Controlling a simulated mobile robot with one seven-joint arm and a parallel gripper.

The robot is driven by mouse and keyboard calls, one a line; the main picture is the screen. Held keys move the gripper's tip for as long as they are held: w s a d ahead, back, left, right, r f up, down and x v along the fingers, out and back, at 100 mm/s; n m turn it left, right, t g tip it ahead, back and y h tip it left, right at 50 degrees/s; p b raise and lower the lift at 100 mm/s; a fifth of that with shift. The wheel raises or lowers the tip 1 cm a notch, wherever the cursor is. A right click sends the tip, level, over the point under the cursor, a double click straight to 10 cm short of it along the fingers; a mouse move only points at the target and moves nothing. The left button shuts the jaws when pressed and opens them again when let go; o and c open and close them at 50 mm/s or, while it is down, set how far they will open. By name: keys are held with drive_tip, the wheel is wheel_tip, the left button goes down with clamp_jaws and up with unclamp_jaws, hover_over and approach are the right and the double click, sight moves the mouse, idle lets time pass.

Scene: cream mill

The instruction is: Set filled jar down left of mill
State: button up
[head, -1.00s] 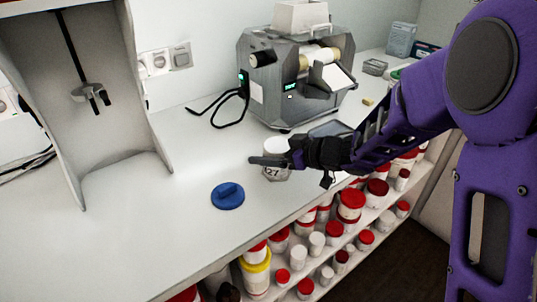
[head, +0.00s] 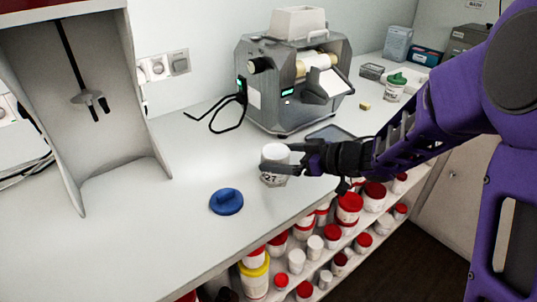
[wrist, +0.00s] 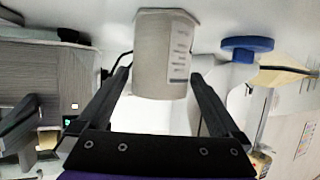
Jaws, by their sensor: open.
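The white jar (head: 275,152), with dark digits on its label, stands upright on the counter in front of the mill and a little left of its front. It also shows in the wrist view (wrist: 163,55), at and just past my fingertips. The grey mill (head: 292,82) stands behind it, near the wall. My gripper (head: 287,160) is open at the jar's right side, its fingers pointing left toward the jar. In the wrist view, my gripper (wrist: 161,78) has one finger on each side with a gap to the jar. The jar's contents cannot be seen.
A blue lid (head: 227,202) lies on the counter left of the jar. A dark flat tray (head: 330,132) lies by the mill. A green-lidded jar (head: 394,88) stands farther right. A hooded stand (head: 88,100) is at left. Shelves of red-lidded jars (head: 348,208) sit below the counter.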

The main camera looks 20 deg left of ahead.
drive_tip(key=p+v, duration=0.1)
drive_tip(key=v, duration=0.6)
drive_tip(key=shift+d+r, duration=0.1)
drive_tip(key=shift+d, duration=0.15)
